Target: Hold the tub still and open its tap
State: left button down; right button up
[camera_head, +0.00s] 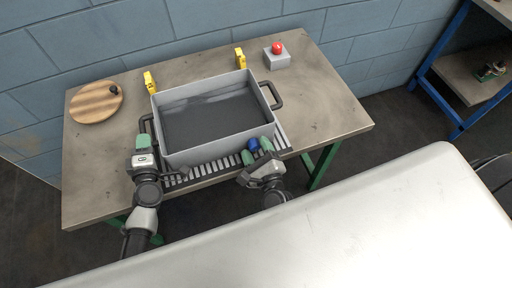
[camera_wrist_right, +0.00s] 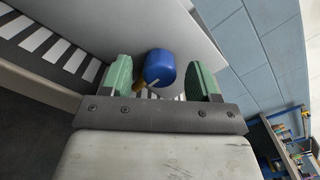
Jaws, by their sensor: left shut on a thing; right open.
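A grey rectangular tub (camera_head: 168,158) with a dark inside stands on the table, with a dark handle at each side. My left gripper (camera_head: 144,138) is shut on the tub's left handle (camera_head: 148,121). A blue tap knob (camera_head: 253,145) is at the tub's front wall, right of its middle. My right gripper (camera_head: 256,152) is open at the knob. In the right wrist view the blue knob (camera_wrist_right: 160,67) lies between the two green fingers of the gripper (camera_wrist_right: 158,75), with a gap on each side. A small brass-coloured part shows beside the knob.
A slatted grate (camera_head: 205,170) lies under the tub's front edge. A red button on a grey box (camera_head: 277,56) is at the back right, a round wooden board (camera_head: 96,102) at the left. The table's right side is clear.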

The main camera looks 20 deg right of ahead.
jog(key=shift+w, duration=0.25)
jog(key=c, duration=0.9)
jog(key=shift+c, duration=0.2)
